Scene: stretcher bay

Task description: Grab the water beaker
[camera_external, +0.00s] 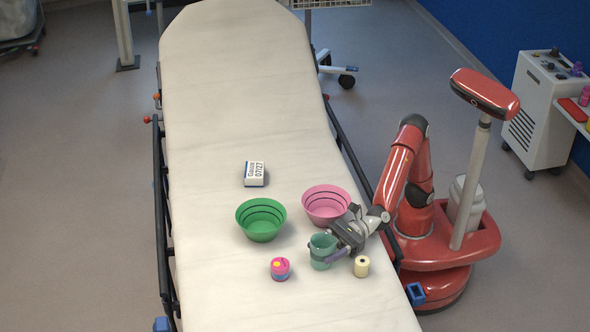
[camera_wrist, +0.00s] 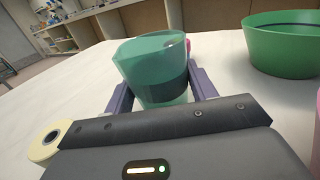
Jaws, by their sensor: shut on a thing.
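The water beaker (camera_external: 321,250) is a translucent green cup standing upright on the white stretcher. My gripper (camera_external: 334,256) reaches it from the right and is shut on it. In the wrist view the beaker (camera_wrist: 155,66) sits between the two purple-grey fingers of my gripper (camera_wrist: 162,90), one on each side. A dark band shows around its lower part. I cannot tell whether its base touches the sheet.
A green bowl (camera_external: 261,220) and a pink bowl (camera_external: 326,204) stand behind the beaker. A pink patterned cup (camera_external: 280,269) is to its left, a cream roll (camera_external: 361,266) to its right. A white box (camera_external: 254,174) lies farther back. The stretcher's far half (camera_external: 235,80) is clear.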

